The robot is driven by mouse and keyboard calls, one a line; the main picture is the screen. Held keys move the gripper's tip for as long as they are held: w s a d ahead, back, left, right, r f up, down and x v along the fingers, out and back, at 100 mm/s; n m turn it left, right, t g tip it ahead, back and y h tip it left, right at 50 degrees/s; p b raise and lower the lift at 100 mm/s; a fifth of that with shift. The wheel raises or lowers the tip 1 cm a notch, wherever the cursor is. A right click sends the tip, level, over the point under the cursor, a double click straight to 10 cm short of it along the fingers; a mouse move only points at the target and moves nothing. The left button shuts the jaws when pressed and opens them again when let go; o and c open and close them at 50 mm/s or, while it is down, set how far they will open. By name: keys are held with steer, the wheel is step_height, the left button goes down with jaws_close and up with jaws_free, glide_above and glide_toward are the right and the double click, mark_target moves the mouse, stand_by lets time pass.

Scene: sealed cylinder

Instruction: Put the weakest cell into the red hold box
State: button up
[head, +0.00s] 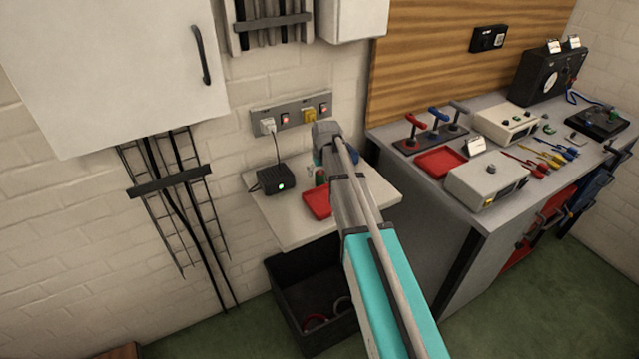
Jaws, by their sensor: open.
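A red open tray (317,204) lies on the small white wall shelf (283,232), partly behind my arm. A second red tray (440,162) lies on the grey workbench. I cannot tell which one is the hold box. Small objects (320,177), one with green and red on it, stand on the shelf behind the near tray, beside my wrist; they may be cells but are too small to tell. My arm reaches over the shelf, with its wrist near the wall sockets. My gripper's fingers are hidden behind the arm.
A black charger (276,180) with a green light sits on the shelf, plugged into the socket strip (290,114). A dark bin (310,299) stands below. Instruments (487,180), coloured-handled levers (427,128) and tools crowd the bench. A white cabinet (110,70) hangs at left.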

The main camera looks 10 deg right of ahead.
steer(key=shift+b+x, duration=0.95)
steer(key=shift+x, duration=0.4)
jaws_close()
